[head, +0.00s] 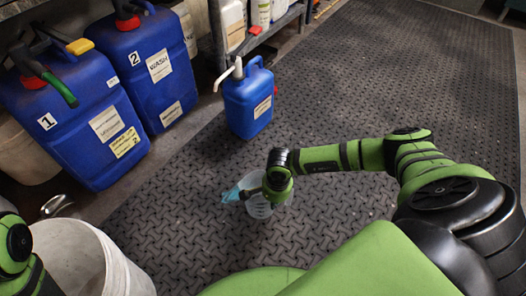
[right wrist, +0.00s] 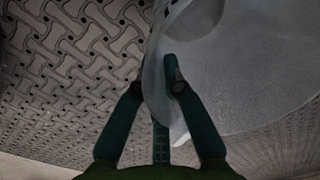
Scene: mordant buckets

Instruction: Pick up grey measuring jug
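The grey measuring jug (head: 258,208) is translucent and shows in the head view below the end of my right arm, over the dark floor mat. Its pale wall fills the upper right of the right wrist view (right wrist: 235,85). My right gripper (right wrist: 158,72) has its fingers drawn close together with the jug's wall between them. One fingertip shows against the wall, and the other is partly hidden behind its edge. I cannot tell whether the jug touches the floor. Only green and black links of my left arm show at the lower left; its gripper is out of view.
A light-blue item (head: 233,193) lies at the jug's left side. A blue pump canister (head: 248,104) stands beyond it. Large blue canisters marked 1 (head: 72,122) and 2 (head: 146,66) stand left. A white bucket (head: 120,272) is front left. The mat's right side is clear.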

